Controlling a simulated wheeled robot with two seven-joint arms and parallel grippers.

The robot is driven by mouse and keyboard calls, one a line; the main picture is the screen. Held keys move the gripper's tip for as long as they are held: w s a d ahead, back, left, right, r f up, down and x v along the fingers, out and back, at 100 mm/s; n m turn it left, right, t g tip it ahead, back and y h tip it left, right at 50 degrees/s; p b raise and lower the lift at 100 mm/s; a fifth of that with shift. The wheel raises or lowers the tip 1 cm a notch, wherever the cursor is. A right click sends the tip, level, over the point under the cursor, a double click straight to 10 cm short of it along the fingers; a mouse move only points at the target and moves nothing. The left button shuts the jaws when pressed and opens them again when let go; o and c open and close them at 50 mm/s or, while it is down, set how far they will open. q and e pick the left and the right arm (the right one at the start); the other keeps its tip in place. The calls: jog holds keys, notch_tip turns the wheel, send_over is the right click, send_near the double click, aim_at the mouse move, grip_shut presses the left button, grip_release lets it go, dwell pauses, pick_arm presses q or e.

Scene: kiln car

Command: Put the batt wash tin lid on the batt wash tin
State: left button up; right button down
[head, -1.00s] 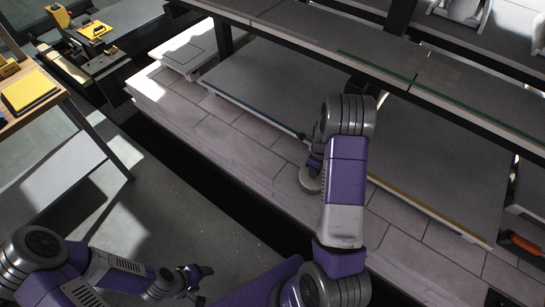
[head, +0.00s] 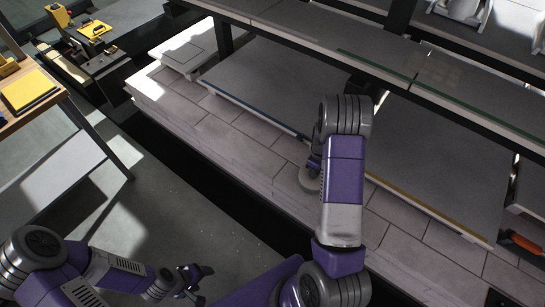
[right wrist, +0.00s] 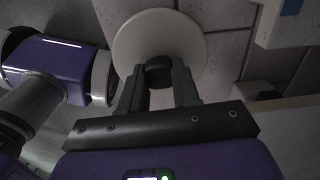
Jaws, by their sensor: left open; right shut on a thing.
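The batt wash tin lid (right wrist: 160,45) is a pale round disc with a dark knob (right wrist: 159,72). In the right wrist view, my right gripper (right wrist: 159,82) is shut on that knob. In the head view, the lid (head: 307,178) shows as a pale disc low over the brick ledge, partly hidden by my right arm. My right gripper (head: 314,163) is mostly hidden there too. I cannot make out the batt wash tin, nor tell whether it is under the lid. My left gripper (head: 203,272) is open and empty over the floor, away from the ledge.
The pale brick ledge (head: 225,137) runs along the kiln car, with grey slabs (head: 265,85) behind it. A dark shelf (head: 330,42) overhangs at the back. An orange-handled tool (head: 520,243) lies at the right. A wooden table (head: 40,101) stands at the left.

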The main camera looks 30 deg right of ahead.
jog(key=c, duration=0.7)
grip_release()
jog(key=shift+c, duration=0.2)
jog(key=shift+r+p, duration=3.65)
jog(key=shift+r, duration=0.35)
